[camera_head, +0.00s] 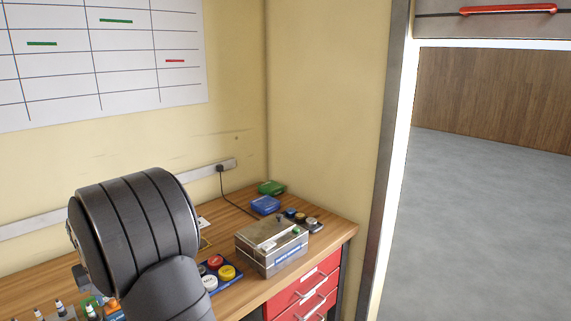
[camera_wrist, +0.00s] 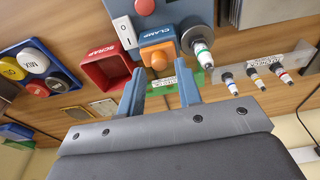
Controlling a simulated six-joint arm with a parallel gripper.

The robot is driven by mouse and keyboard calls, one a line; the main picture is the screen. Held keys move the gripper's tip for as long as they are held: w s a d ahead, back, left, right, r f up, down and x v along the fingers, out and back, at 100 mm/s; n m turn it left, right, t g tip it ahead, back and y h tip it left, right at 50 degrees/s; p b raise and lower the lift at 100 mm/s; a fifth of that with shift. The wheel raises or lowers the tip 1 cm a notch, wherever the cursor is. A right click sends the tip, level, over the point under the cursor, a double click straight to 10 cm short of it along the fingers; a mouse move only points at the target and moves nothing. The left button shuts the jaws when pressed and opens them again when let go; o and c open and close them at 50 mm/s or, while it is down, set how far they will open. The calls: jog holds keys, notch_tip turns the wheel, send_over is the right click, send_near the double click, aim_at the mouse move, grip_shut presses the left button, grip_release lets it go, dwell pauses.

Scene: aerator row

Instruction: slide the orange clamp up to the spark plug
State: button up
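The orange clamp (camera_wrist: 158,52), a block with a round knob, sits on a blue fixture (camera_wrist: 156,17) marked CLAMP in the wrist view. A white-tipped spark plug (camera_wrist: 203,53) stands in a round grey holder to the right of the clamp. I cannot tell how wide the gap between them is. My gripper (camera_wrist: 160,72) is open, with its two blue fingers apart on either side of the clamp's knob in the picture. Whether they touch it is unclear. In the head view, my arm hides most of this area; part of an orange piece (camera_head: 114,309) shows.
A red SCRAP box (camera_wrist: 104,76) stands left of the clamp. Several spark plugs stand in a rack (camera_wrist: 296,58) at the right. A blue tray of colored round lids (camera_wrist: 46,77) is at the left. A metal box (camera_head: 272,246) stands on the wooden bench.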

jog(key=shift+f, duration=0.8)
jog(key=shift+r, duration=0.1)
jog(key=c, duration=0.7)
